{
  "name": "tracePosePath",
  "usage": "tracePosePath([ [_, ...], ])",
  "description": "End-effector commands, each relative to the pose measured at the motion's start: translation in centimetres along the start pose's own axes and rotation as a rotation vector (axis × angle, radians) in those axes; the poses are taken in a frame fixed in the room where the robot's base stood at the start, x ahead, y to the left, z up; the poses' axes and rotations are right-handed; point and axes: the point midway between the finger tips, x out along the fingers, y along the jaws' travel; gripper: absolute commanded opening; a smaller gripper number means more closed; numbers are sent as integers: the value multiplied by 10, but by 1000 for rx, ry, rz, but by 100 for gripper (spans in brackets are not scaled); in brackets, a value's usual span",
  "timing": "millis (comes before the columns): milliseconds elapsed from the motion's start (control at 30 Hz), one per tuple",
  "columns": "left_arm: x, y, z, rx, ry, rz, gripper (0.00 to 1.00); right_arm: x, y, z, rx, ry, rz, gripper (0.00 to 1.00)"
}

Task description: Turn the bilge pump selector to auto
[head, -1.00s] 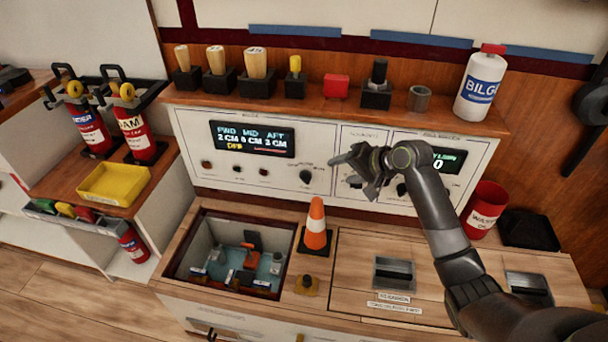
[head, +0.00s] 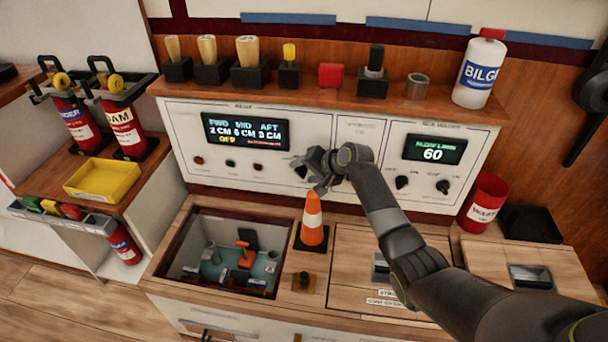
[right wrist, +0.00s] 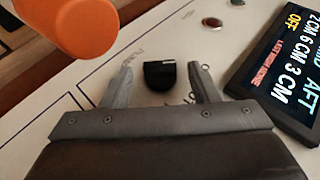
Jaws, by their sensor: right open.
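The bilge panel has a display (head: 246,132) reading FWD, MID, AFT, 2 CM, 6 CM, 3 CM and OFF. The black selector knob (head: 300,170) is below its right end, partly hidden by my gripper in the head view. In the right wrist view the knob (right wrist: 158,75) lies between my two fingertips, with a gap on each side. My right gripper (head: 311,173) is open and in front of the knob. The lettering around the knob is too small or covered to read. My left gripper is not in view.
An orange cone (head: 312,222) stands just below my right gripper and shows large in the wrist view (right wrist: 75,25). An open hatch (head: 180,275) is to its left. Another display (head: 434,149) reads 60, with knobs below. A shelf (head: 437,106) with tools runs above.

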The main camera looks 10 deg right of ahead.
Motion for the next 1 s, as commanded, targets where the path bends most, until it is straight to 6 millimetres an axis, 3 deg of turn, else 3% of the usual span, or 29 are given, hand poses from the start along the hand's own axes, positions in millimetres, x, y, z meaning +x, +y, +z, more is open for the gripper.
tracePosePath([
  [467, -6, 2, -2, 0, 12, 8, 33, 11, 0, 0, -1, 1, 1, 55],
  [800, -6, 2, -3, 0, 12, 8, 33, 10, 0, 0, -1, 0, 1, 13],
  [1000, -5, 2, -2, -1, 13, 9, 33, 11, 1, 0, 4, 0, -8, 11],
])
